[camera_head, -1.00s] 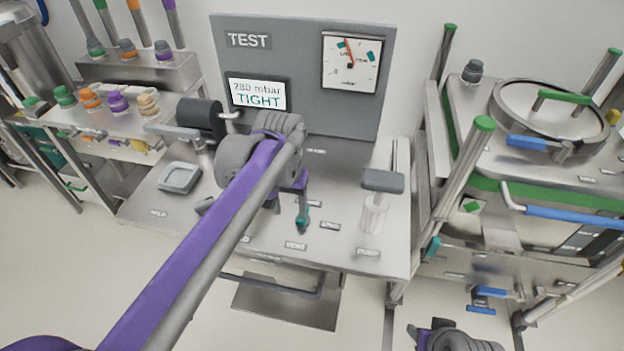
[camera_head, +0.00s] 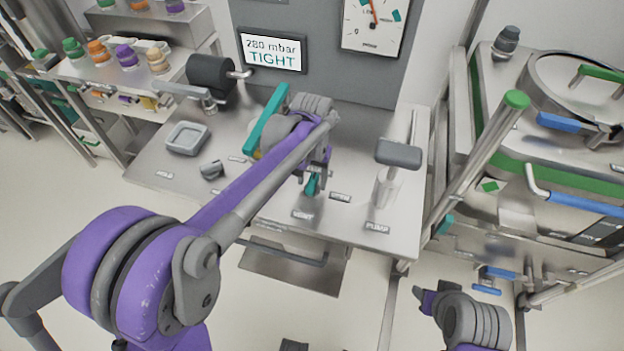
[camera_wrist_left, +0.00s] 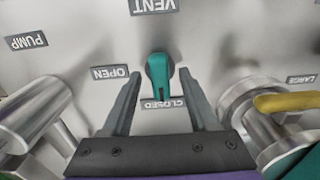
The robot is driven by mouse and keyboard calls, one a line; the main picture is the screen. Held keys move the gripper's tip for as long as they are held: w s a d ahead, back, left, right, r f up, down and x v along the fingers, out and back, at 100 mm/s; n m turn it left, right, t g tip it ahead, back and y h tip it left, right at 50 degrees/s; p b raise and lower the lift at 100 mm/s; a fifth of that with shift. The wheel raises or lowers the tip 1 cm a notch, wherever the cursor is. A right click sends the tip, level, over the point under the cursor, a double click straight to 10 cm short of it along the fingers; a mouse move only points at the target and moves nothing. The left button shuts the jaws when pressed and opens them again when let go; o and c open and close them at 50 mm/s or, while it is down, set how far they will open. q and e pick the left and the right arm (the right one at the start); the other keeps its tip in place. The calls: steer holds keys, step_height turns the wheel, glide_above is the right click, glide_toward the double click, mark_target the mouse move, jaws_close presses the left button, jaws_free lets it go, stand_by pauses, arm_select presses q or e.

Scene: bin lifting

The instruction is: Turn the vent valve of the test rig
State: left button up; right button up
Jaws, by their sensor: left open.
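The vent valve has a small teal handle (camera_head: 311,184) at the front of the test rig's metal bench, behind the VENT label (camera_head: 303,215). In the left wrist view the handle (camera_wrist_left: 159,76) points toward the CLOSED label (camera_wrist_left: 164,104) and partly covers it; the OPEN label (camera_wrist_left: 110,72) is to its left. My left gripper (camera_head: 314,178) is open, with one finger on each side of the handle (camera_wrist_left: 160,84). Gaps show between handle and fingers. The rig's display (camera_head: 272,52) reads 280 mbar TIGHT. My right arm shows at the lower right; its jaws are unclear.
A long teal lever (camera_head: 266,120) and a yellow handle (camera_wrist_left: 288,102) stand close to my left gripper. A grey square dish (camera_head: 187,138) lies at the left.

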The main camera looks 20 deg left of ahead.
arm_select(q)
steer(key=shift+f, duration=0.25)
jaws_close()
